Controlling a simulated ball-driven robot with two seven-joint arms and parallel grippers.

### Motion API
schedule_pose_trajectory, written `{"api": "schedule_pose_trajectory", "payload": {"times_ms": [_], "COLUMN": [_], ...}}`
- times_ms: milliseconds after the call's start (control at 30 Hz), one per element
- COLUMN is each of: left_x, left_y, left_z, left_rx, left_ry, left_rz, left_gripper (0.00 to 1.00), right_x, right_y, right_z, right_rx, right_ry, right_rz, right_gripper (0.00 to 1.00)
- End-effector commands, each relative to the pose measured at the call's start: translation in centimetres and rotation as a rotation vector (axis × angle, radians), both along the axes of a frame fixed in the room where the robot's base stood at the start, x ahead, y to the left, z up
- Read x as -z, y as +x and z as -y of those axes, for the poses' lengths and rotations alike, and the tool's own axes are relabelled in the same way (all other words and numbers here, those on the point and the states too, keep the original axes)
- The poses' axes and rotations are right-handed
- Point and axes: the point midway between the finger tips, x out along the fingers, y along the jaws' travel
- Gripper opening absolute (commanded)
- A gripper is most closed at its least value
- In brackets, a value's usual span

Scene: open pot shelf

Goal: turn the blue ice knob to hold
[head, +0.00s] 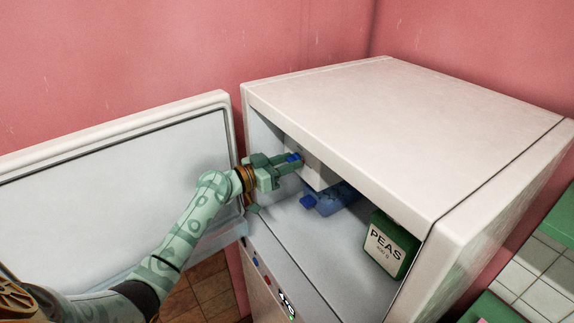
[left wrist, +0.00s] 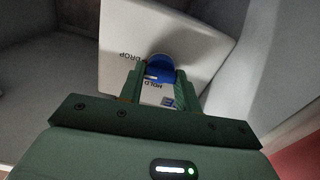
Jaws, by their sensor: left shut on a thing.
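The blue ice knob (left wrist: 160,66) sits on the front of a white box (left wrist: 190,42) inside the open freezer. In the head view the knob (head: 294,157) shows as a small blue patch between my fingers. The left wrist view shows the words DROP and HOLD on the white face, with a small white mark on the knob toward the HOLD side. My left gripper (head: 291,162) has one finger on each side of the knob and is shut on it. The fingers hide part of the knob and the label. My right gripper is not in view.
The freezer door (head: 120,165) stands open at the left, beside my left arm. A blue tray-like thing (head: 335,199) lies under the white box. A green PEAS package (head: 390,246) stands at the right inside. The compartment floor between them and the front edge is clear.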

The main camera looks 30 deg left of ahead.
Motion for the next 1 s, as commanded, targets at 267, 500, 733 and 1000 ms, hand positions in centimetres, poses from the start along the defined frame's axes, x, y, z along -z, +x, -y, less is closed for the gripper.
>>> {"api": "schedule_pose_trajectory", "payload": {"times_ms": [267, 500, 733, 1000], "left_x": [0.3, 0.2, 0.2, 0.1], "left_y": [0.1, 0.1, 0.1, 0.1], "left_z": [-0.1, -0.2, -0.2, -0.3], "left_rx": [0.0, 0.0, 0.0, -0.001], "left_ry": [-0.186, -0.382, -0.57, -0.796], "left_rz": [-0.107, -0.225, -0.336, -0.466], "left_gripper": [0.1, 0.1, 0.1, 0.1], "right_x": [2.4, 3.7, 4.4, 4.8], "right_y": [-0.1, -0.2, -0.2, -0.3], "right_z": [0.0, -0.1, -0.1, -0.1], "right_rx": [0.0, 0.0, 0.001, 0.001], "right_ry": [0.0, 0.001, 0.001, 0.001], "right_rz": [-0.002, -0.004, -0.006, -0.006], "right_gripper": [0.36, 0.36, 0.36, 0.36]}}
